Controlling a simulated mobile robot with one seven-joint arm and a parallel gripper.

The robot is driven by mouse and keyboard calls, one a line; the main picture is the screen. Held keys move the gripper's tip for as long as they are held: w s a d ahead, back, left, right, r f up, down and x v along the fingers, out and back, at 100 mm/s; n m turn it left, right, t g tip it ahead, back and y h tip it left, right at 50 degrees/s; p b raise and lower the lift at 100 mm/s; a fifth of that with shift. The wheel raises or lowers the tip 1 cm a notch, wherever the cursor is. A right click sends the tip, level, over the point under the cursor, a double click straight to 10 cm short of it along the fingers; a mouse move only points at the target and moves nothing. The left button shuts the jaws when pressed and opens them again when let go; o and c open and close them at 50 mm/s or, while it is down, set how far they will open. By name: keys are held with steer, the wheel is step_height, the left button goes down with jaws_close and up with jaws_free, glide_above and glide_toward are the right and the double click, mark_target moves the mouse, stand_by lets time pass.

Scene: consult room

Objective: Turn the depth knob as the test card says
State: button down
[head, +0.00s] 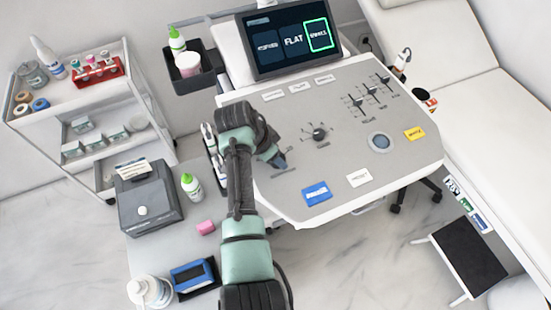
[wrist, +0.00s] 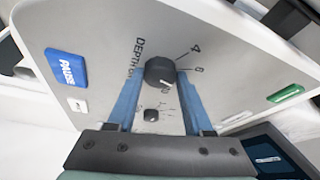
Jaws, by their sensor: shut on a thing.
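The depth knob (wrist: 160,72) is a round dark knob on the grey console panel. The word DEPTH is printed beside it, and scale marks including 4 and 6 show around it in the wrist view. My gripper (wrist: 158,82) has its blue fingers on either side of the knob and is shut on it. In the head view my gripper (head: 279,161) is at the left part of the console (head: 340,140) and hides the knob. The knob's pointer is not readable. No test card can be identified for certain; a paper (head: 133,168) sticks out of a grey box.
A screen (head: 292,38) shows FLAT and a green-framed tile. A blue PAUSE button (head: 316,193), a white button (head: 360,177), a yellow button (head: 414,133), a spoked knob (head: 319,132) and sliders (head: 369,92) are on the panel. A trolley (head: 60,125) stands left, a couch right.

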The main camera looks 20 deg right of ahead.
steer(key=shift+m+b, duration=0.3)
steer(key=shift+m, duration=0.3)
steer(key=shift+c, duration=1.5)
jaws_free()
steer(key=v, duration=1.3)
steer(key=shift+w+b, duration=0.25)
steer(key=shift+b, duration=0.15)
